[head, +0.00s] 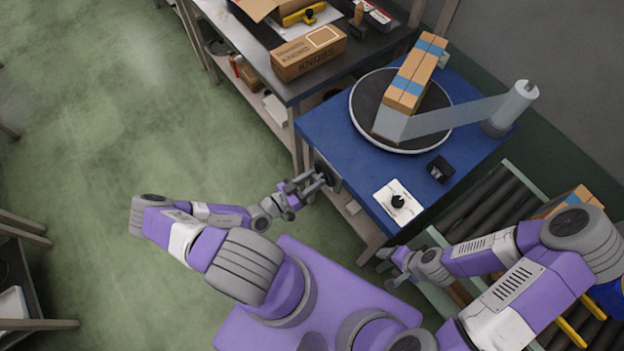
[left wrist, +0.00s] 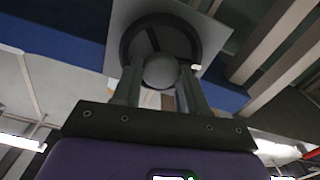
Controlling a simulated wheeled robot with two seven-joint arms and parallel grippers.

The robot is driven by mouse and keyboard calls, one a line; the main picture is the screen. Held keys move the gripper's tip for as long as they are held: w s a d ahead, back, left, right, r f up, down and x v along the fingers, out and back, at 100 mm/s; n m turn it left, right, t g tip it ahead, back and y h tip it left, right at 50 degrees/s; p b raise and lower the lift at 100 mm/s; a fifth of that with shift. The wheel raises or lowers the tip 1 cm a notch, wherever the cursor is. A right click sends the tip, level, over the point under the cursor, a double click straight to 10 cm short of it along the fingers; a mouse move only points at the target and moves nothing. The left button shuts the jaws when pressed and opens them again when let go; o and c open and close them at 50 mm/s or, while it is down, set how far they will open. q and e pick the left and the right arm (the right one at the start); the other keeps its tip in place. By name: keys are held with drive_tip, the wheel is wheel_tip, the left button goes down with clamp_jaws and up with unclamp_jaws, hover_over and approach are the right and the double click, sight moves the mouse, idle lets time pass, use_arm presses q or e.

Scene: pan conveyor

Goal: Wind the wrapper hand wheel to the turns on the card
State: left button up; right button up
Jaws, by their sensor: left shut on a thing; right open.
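The hand wheel (head: 326,172) is a dark disc on the front side of the blue wrapper table (head: 330,127). In the left wrist view the dark wheel (left wrist: 138,42) sits on a light square plate, with a round grey knob (left wrist: 161,71) at its lower edge. My left gripper (head: 308,183) is shut on that knob, one finger on each side of it in the left wrist view (left wrist: 160,88). My right gripper (head: 390,266) is open and empty, below the table's front corner. No card with a readable turn count shows.
On the table, a round turntable (head: 363,109) carries a carton (head: 418,72) with blue tape. Grey film runs from it to a post (head: 510,108). A white plate with a black knob (head: 398,202) and a small black box (head: 439,169) lie nearby. A roller conveyor (head: 480,212) is at right.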

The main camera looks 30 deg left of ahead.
use_arm(q)
drive_tip(key=m+p, duration=0.2)
drive_tip(key=m, duration=0.1)
drive_tip(key=shift+r+m, duration=0.1)
drive_tip(key=shift+m, duration=0.2)
drive_tip(key=m+p, duration=0.1)
drive_tip(key=m, duration=0.2)
drive_tip(key=shift+d+m, duration=0.1)
drive_tip(key=shift+m, duration=0.3)
drive_tip(key=m+p, duration=0.1)
drive_tip(key=m, duration=0.3)
drive_tip(key=shift+p, duration=0.4)
drive_tip(key=m, duration=0.3)
drive_tip(key=m+p, duration=0.1)
drive_tip(key=m, duration=0.1)
drive_tip(key=shift+s+f+m, duration=0.1)
drive_tip(key=shift+f+m, duration=0.1)
drive_tip(key=shift+m, duration=0.2)
drive_tip(key=m+p, duration=0.1)
drive_tip(key=m, duration=0.3)
drive_tip(key=shift+d+f+m, duration=0.1)
drive_tip(key=shift+m, duration=0.2)
drive_tip(key=m+p, duration=0.1)
drive_tip(key=m, duration=0.3)
drive_tip(key=shift+f+m+p, duration=0.15)
drive_tip(key=shift+m+p, duration=0.6)
drive_tip(key=shift+m, duration=2.25)
drive_tip(key=shift+m+p, duration=0.7)
drive_tip(key=shift+m, duration=1.1)
